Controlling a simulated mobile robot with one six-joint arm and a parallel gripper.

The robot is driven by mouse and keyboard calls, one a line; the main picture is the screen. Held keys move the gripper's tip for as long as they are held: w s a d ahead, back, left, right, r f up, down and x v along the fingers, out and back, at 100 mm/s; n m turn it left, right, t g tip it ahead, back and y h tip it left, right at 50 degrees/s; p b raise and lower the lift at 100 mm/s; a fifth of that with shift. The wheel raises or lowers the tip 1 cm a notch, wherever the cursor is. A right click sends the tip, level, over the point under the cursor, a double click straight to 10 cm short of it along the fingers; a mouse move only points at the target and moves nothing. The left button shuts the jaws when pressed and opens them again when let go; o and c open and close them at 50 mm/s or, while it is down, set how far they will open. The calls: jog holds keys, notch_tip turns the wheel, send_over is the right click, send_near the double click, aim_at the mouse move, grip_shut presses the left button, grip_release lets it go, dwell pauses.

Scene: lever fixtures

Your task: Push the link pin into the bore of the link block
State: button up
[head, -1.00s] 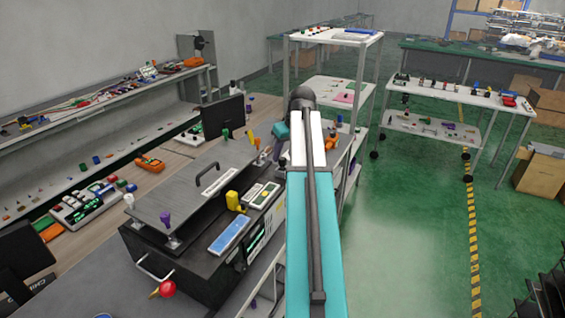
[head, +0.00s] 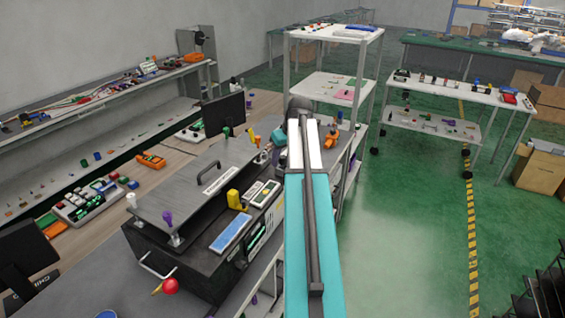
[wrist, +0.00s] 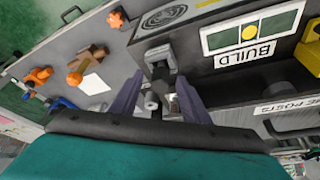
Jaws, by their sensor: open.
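In the wrist view my gripper (wrist: 158,98) is open, with one purple-grey finger on each side. A light grey cylinder, which looks like the link pin (wrist: 151,101), shows between the fingers with its round end facing the camera. Just beyond it is a dark grey bracket-like block, apparently the link block (wrist: 157,56), at the edge of a dark box. I cannot tell whether the fingers touch the pin or how deep it sits in the bore. In the head view my arm hides the pin and block.
A panel marked BUILD (wrist: 252,32) and a yellow part (wrist: 310,45) lie right of the gripper. Orange knobs (wrist: 75,78) stand on the grey surface at left. In the head view, a dark box with a handled lid (head: 205,190) stands left of my arm.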

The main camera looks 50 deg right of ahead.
aim_at(283, 156)
jog(key=shift+c, duration=0.2)
grip_shut()
jog(key=shift+r, duration=0.1)
jog(key=shift+r+b, duration=1.15)
jog(key=shift+r, duration=0.5)
jog(key=s+r+b, duration=0.1)
jog(key=s+b, duration=0.4)
jog(key=s, duration=1.1)
jog(key=shift+a+r, duration=0.25)
